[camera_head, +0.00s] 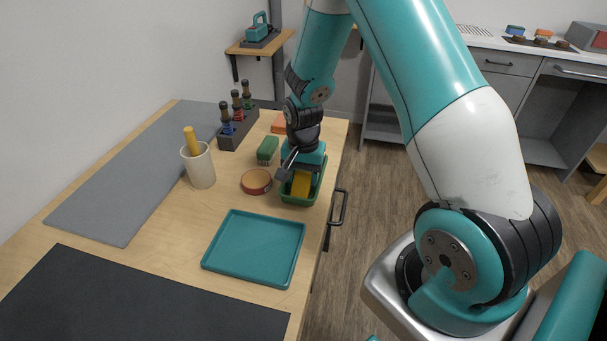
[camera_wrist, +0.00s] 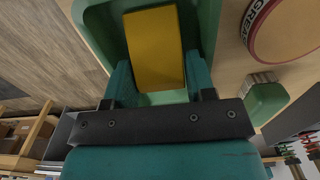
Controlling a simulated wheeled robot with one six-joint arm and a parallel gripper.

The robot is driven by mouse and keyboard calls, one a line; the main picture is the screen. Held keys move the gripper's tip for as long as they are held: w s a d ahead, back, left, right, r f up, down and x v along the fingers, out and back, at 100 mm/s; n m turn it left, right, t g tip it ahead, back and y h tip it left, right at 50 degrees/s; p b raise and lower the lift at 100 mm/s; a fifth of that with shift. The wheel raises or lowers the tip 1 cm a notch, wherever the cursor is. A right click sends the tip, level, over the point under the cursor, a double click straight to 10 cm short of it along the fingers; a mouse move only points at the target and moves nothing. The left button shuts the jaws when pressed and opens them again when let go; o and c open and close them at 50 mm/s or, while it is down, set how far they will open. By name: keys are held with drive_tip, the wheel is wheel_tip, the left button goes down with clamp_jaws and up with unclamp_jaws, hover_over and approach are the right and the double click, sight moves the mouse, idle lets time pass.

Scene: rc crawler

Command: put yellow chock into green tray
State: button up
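The yellow chock (camera_head: 301,184) is inside the green tray (camera_head: 299,200), near the tray's front end. In the wrist view the chock (camera_wrist: 155,45) lies between the two teal fingers of my gripper (camera_wrist: 160,76), with the green tray wall (camera_wrist: 208,25) beside it. The fingers sit very close to the chock's sides. I cannot tell whether they press on it or stand just apart. In the head view my gripper (camera_head: 303,166) is low over the tray and hides its back part. Whether the chock rests on the tray floor is not clear.
A teal tray (camera_head: 254,247) lies in front. A cup with a yellow stick (camera_head: 199,166) and a dark tool rack (camera_head: 238,126) are farther left. The bench edge is close on the right.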

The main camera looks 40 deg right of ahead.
sight(303, 174)
wheel_tip(303, 174, up, 12)
drive_tip(key=s+a+r+n+y, duration=0.1)
drive_tip(key=s+a+r+n, duration=0.4)
drive_tip(key=a, duration=0.3)
drive_tip(key=s+a+r+n+y, duration=0.2)
drive_tip(key=s+a+r+n, duration=0.3)
drive_tip(key=a, duration=0.2)
drive_tip(key=s+a+r+n, duration=0.1)
drive_tip(key=s+a+n, duration=0.1)
drive_tip(key=s, duration=0.1)
drive_tip(key=s+a+r+n, duration=0.1)
drive_tip(key=s+a+n, duration=0.1)
drive_tip(key=s+n, duration=0.1)
drive_tip(key=s+a+r+n+y, duration=0.1)
drive_tip(key=s+a+n, duration=0.1)
drive_tip(key=s, duration=0.3)
drive_tip(key=shift+s+a+n, duration=0.1)
drive_tip(key=shift+s+n, duration=0.05)
drive_tip(key=shift+n, duration=0.15)
